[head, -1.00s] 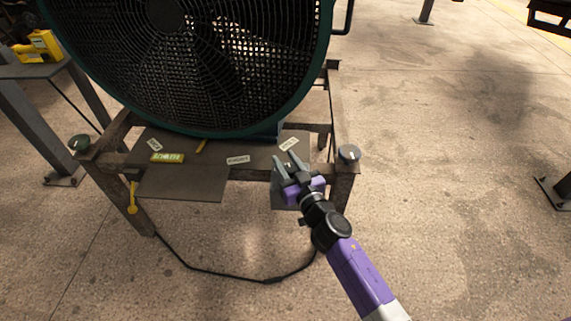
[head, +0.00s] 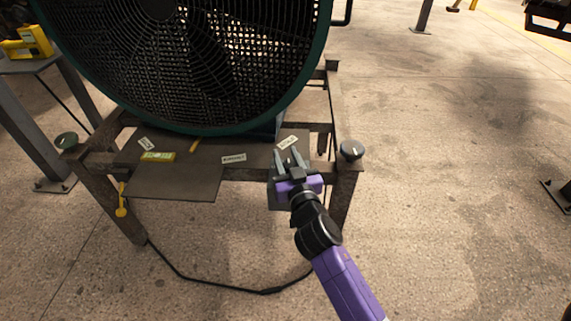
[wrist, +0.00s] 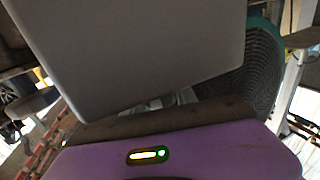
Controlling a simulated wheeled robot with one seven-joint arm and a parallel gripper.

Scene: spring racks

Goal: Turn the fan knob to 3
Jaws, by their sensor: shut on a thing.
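My gripper (head: 291,157) is at the front edge of the fan stand, right of its middle, with its fingers pointing up toward a small white label. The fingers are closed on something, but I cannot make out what. A dark round knob (head: 351,150) with a pale mark sits on the stand's right corner, right of my gripper and apart from it. A greenish round knob (head: 66,140) sits on the left corner. No setting is readable on either. The big green-rimmed fan (head: 205,60) stands behind. A grey surface (wrist: 130,50) blocks much of the wrist view.
A flat panel (head: 170,186) projects at the stand's front left. A yellow handle (head: 121,208) hangs from the left leg, and a black cable (head: 220,288) lies on the floor.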

